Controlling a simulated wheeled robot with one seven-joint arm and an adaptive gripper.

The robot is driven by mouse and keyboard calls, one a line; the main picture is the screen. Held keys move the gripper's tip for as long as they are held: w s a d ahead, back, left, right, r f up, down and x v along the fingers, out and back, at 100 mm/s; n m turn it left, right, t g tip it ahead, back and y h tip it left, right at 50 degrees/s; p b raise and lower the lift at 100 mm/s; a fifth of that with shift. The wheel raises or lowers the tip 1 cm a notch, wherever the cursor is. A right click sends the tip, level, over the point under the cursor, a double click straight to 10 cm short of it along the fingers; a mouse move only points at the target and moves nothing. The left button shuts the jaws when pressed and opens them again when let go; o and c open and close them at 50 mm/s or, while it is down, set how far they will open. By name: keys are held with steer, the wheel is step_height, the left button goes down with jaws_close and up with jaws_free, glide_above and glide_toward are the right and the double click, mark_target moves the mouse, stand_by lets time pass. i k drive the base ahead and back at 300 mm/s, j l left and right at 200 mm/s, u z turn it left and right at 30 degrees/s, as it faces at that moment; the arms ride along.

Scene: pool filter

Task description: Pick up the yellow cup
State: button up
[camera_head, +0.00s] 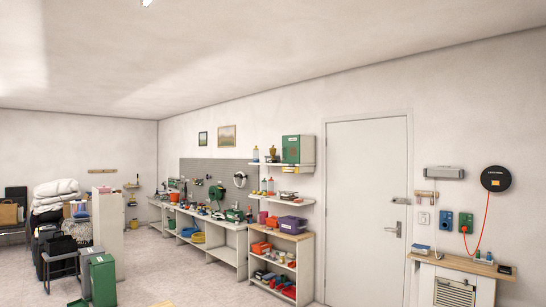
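I cannot make out a yellow cup for certain in the head view. A rounded yellow item (198,237) sits low under the long workbench, next to a blue one, and looks more like a basin. A small yellow-brown item (273,153) stands on the top wall shelf beside a green box. Both are too small to identify surely. My gripper and arm are not in view.
The long workbench (228,227) is cluttered with tools along the wall. A shelf unit (292,240) with bins stands left of the white door (366,200). A wooden-topped cabinet (462,265) is at right. Green bins (103,280) and chairs are at left. Mid-floor looks mostly clear.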

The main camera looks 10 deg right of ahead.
mark_target(272, 152)
steer(key=i+z, duration=0.2)
steer(key=i, duration=0.45)
steer(key=i+l+z, duration=0.15)
steer(key=i, duration=2.7)
steer(key=i+j+u, duration=0.15)
steer(key=i+u, duration=0.25)
steer(key=i, duration=0.25)
steer(key=i+u, duration=0.4)
steer(key=i, duration=0.25)
steer(key=i+l+u, duration=0.25)
steer(key=i+u, duration=0.2)
steer(key=i, duration=0.15)
steer(key=i+z, duration=0.35)
steer(key=i+j+z, duration=0.25)
steer(key=i+z, duration=0.15)
steer(key=i, duration=0.15)
steer(key=i+j+z, duration=0.35)
steer(key=i+l, duration=0.05)
